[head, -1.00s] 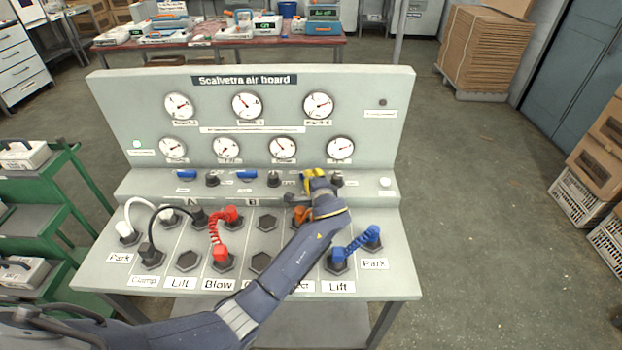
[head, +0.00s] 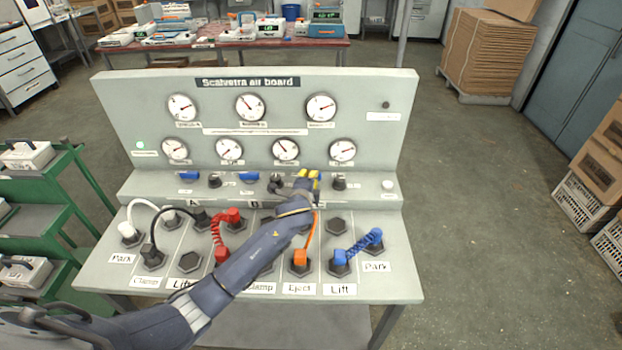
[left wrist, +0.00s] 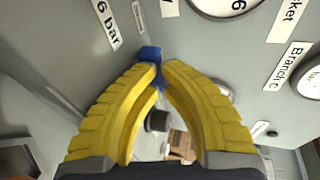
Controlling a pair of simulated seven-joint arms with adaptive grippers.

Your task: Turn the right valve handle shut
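Two other blue valve handles, left (head: 189,175) and middle (head: 249,177), lie sideways on the ledge. My right gripper is not in view.
Gauges (head: 321,107) stand on the upright panel behind the ledge. My left arm crosses low over the sloped deck with its hose plugs, among them an orange plug (head: 300,260), a blue coiled hose (head: 358,247) and a red coiled hose (head: 217,232).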

